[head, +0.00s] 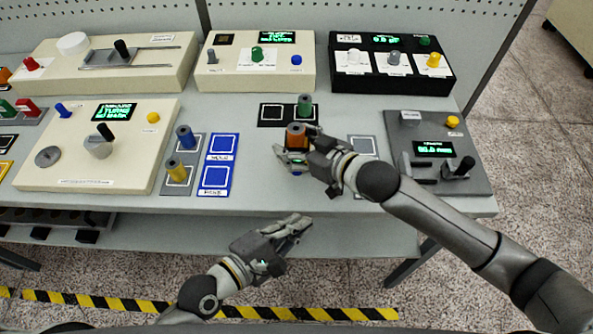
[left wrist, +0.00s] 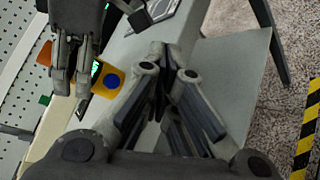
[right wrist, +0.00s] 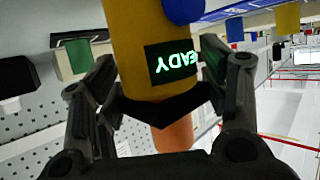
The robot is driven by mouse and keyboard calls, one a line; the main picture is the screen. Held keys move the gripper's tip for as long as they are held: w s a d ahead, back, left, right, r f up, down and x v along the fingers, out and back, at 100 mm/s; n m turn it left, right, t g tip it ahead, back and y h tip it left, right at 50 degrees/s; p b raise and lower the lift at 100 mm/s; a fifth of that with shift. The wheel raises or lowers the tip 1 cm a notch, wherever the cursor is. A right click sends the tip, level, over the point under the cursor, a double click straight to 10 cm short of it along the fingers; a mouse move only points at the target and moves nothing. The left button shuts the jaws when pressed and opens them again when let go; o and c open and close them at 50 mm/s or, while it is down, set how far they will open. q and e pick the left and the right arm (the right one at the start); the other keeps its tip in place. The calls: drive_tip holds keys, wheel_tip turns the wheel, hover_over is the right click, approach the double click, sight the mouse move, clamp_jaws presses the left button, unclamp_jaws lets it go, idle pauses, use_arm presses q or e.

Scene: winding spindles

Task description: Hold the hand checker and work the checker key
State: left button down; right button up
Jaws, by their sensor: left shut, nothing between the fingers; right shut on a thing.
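The hand checker (right wrist: 140,55) is a yellow body with an orange end and a lit screen; in the right wrist view the screen text looks like "READY", inverted. My right gripper (head: 283,152) is shut around it above the table's front part; in the head view its orange end (head: 297,133) points up. The checker key appears to be the blue round part (right wrist: 184,8) on the checker's side; it also shows in the left wrist view (left wrist: 112,81). My left gripper (head: 303,224) is shut and empty, below and in front of the table edge, apart from the checker.
The table (head: 340,205) bears several consoles with lit screens. A green spool (head: 304,106) stands on a black pad behind the checker. Blue and yellow spools (head: 175,170) stand left, beside blue framed pads (head: 215,178). A grey console (head: 435,125) is at right. A lower shelf (head: 345,245) runs below.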

sight(297, 196)
use_arm(q)
drive_tip(key=shift+w, duration=0.1)
use_arm(e)
drive_tip(key=shift+s+f, duration=0.1)
drive_tip(key=shift+f, duration=0.2)
use_arm(q)
drive_tip(key=shift+w, duration=4.35)
drive_tip(key=shift+w, duration=0.45)
drive_tip(key=shift+w, duration=0.45)
use_arm(e)
drive_tip(key=shift+r, duration=0.1)
use_arm(q)
drive_tip(key=shift+s, duration=0.9)
drive_tip(key=shift+s, duration=0.1)
